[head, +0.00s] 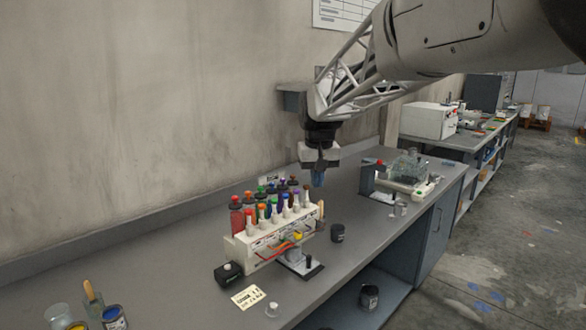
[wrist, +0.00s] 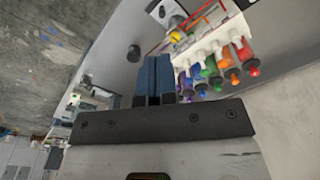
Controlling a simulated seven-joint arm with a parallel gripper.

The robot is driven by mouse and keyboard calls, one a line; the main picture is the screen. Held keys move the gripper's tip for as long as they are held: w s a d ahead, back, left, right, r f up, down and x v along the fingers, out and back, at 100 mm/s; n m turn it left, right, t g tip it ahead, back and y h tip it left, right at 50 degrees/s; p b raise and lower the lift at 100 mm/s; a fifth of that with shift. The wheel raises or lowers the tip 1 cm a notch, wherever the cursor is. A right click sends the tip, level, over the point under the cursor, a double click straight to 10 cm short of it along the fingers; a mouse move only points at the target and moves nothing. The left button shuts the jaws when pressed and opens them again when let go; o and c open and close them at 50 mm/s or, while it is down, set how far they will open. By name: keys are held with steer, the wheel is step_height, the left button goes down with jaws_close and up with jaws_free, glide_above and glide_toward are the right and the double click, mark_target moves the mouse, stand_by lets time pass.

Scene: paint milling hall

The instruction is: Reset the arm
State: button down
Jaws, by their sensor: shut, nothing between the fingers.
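My gripper (head: 319,178) hangs above the grey bench, behind and to the right of a white rack of coloured bottles, and points down. Its blue fingers show in the wrist view (wrist: 154,78), pressed together with nothing between them. The fingertips are clear of the bench and of the rack in the head view. My arm reaches in from the upper right.
The bottle rack (head: 262,246) stands mid-bench, with a black jar (head: 337,233) at its right. A balance-like device (head: 410,180) stands further right. Open cans (head: 113,318) and a paper label (head: 247,297) are near the front. The bench's (head: 150,270) left stretch is bare.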

steer(key=s+d+f+m, duration=0.1)
steer(key=s+d, duration=0.3)
steer(key=s, duration=0.6)
steer(key=s+d+f, duration=0.1)
steer(key=s+d, duration=0.3)
steer(key=s, duration=0.7)
steer(key=s+d+f, duration=0.2)
steer(key=s+f, duration=0.2)
steer(key=s, duration=0.5)
steer(key=s+d+f+m+t, duration=0.1)
steer(key=s+f, duration=0.3)
steer(key=s, duration=0.6)
steer(key=shift+s+d+f+t, duration=0.2)
steer(key=shift+d+t, duration=0.1)
steer(key=shift+d, duration=0.35)
steer(key=c, duration=1.8)
jaws_free()
steer(key=shift+w, duration=0.1)
